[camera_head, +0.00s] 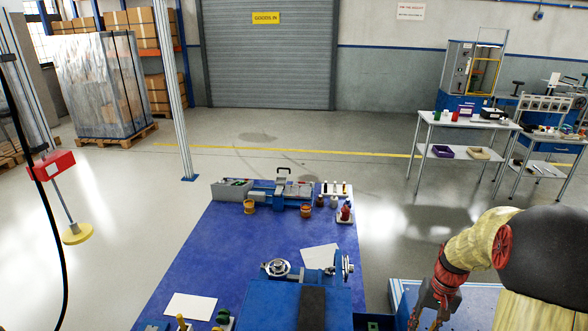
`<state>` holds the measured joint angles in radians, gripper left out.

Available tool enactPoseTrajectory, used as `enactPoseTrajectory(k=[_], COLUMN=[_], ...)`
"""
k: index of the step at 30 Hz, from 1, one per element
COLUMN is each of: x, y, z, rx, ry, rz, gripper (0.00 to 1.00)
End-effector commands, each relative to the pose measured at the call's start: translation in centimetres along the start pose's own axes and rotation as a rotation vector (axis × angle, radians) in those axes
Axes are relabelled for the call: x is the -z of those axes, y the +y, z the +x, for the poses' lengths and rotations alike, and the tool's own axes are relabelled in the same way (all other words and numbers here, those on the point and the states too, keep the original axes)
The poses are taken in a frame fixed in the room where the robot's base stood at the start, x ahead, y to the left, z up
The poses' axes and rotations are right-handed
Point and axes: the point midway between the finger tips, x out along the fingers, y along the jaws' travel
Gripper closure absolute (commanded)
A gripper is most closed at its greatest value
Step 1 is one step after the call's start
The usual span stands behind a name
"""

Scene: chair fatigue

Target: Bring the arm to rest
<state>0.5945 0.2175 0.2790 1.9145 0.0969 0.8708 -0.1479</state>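My arm comes in from the lower right, with a pale yellow sleeve, a black rounded part and a red wrist. My gripper (430,318) hangs from the wrist and points down at the bottom edge, right of the blue bench. Its fingers are dark, small and partly cut off by the frame edge, so I cannot tell whether they are apart or together. I see nothing clearly held in it. A pale blue-edged surface (478,300) lies behind and below it.
The blue bench (225,250) holds a grey box (232,190), small fixtures, paper sheets (190,306) and a metal device (310,272). A white table (460,122) with small items stands at the back right. A wrapped pallet load (100,85) stands back left.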

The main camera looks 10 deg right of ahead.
Motion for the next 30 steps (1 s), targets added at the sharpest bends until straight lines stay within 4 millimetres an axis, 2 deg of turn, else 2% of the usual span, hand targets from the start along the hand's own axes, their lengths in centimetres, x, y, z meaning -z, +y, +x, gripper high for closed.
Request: enactPoseTrajectory(k=[1, 6, 12, 18, 24, 30], x=[-1.5, -6.4, -12.4, -18.0, -22.6, -25.1], y=[-1.4, -5.0, -8.5, -11.2, -13.5, -15.7], z=[-1.8, -6.2, -10.1, -12.9, -15.5, -18.6], rx=[-0.012, -0.043, -0.065, -0.067, -0.045, -0.002], ry=[0.021, 0.089, 0.187, 0.305, 0.446, 0.570], rz=[-0.018, -0.067, -0.148, -0.262, -0.395, -0.494], gripper=[0.73, 0.73, 0.73, 0.73, 0.73, 0.73])
